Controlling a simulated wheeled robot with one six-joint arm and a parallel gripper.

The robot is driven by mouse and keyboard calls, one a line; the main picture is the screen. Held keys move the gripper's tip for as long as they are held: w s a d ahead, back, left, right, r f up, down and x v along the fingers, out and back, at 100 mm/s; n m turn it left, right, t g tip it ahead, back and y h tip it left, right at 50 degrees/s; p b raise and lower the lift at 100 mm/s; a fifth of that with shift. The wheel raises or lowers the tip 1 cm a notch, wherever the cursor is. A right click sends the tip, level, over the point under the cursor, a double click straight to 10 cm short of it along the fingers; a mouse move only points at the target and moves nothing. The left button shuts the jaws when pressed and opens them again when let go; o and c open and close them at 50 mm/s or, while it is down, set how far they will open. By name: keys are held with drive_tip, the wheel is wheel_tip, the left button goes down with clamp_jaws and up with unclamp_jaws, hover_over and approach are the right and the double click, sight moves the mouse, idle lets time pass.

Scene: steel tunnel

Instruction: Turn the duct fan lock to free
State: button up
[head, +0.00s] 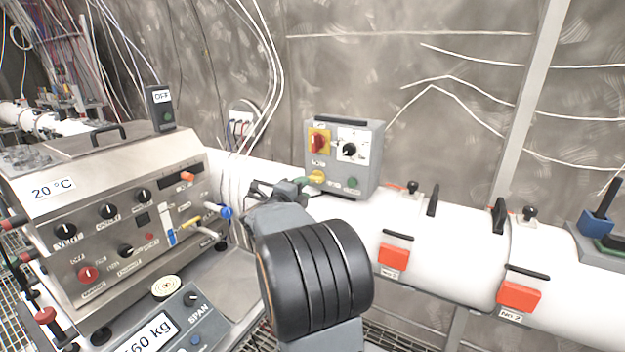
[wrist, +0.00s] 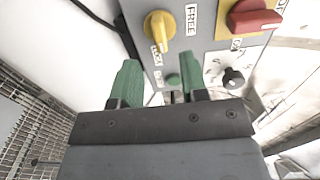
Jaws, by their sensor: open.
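A grey control box (head: 371,165) stands on the white duct in the head view. Its yellow knob (wrist: 160,28) shows in the wrist view, with a FREE label (wrist: 192,18) on one side and a LOCK label (wrist: 157,57) near it. I cannot tell surely which label the knob points to. The yellow knob (head: 317,176) also shows at the box's lower left in the head view. My gripper (wrist: 154,68) has green fingers. It is open and empty, just short of the yellow knob and apart from it. In the head view my arm partly hides the gripper.
The box also carries a red knob (wrist: 255,17) on a yellow plate, a black knob (wrist: 232,78) on a white plate and a green button (wrist: 173,79). Red latches (head: 393,257) sit on the duct at right. A steel instrument case (head: 110,200) stands at left.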

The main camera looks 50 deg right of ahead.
sight(313, 180)
drive_tip(key=shift+p+x, duration=0.5)
drive_tip(key=shift+x, duration=2.4)
clamp_jaws()
